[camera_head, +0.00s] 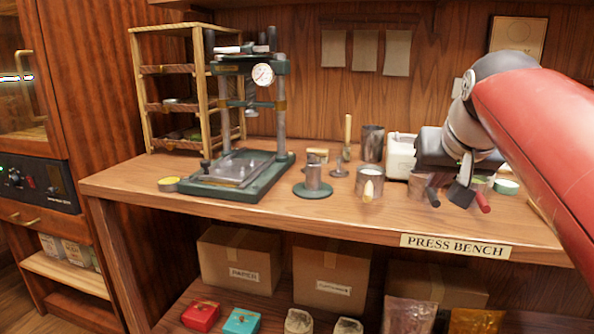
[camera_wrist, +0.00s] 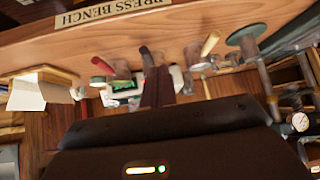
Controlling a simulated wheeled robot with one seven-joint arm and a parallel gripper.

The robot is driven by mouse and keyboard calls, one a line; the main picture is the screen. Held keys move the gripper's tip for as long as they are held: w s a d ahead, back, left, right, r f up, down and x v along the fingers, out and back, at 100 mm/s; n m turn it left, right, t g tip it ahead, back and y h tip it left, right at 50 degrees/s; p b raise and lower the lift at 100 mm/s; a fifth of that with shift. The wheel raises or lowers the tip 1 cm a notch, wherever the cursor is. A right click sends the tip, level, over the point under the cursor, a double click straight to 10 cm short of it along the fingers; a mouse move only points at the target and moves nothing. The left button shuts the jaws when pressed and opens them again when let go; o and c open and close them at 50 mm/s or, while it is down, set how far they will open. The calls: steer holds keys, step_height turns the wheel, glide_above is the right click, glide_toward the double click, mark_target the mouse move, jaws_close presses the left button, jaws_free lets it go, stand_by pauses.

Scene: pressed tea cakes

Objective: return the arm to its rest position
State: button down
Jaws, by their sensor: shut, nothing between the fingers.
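My gripper (camera_head: 463,190) hangs over the right part of the press bench (camera_head: 120,187), at the end of my red arm. Its dark fingers are together and hold nothing. The fingers also show close together in the wrist view (camera_wrist: 158,88), with the bench items beyond them. My arm reaches in from the right edge of the head view. My gripper's body hides part of the bench and of the white device behind it.
A green press with a gauge (camera_head: 263,75) stands at the bench's left. A red-handled tool (camera_head: 483,203) and a dark-handled tool (camera_head: 432,196) are close to my gripper in the picture. A metal cylinder (camera_head: 372,143) and a white device (camera_head: 401,156) stand behind. The front middle strip is clear.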

steer(key=s+a+f+n+g, duration=0.1)
steer(key=s+a+f, duration=0.2)
steer(key=s+f, duration=0.6)
steer(key=s+a+f+n+g+y, duration=0.1)
steer(key=s+a+f, duration=0.3)
steer(key=s+f, duration=0.5)
step_height(320, 180, down, 7)
steer(key=shift+s+a+r+g, duration=0.1)
steer(key=shift+s+a+g, duration=0.15)
steer(key=shift+g, duration=0.25)
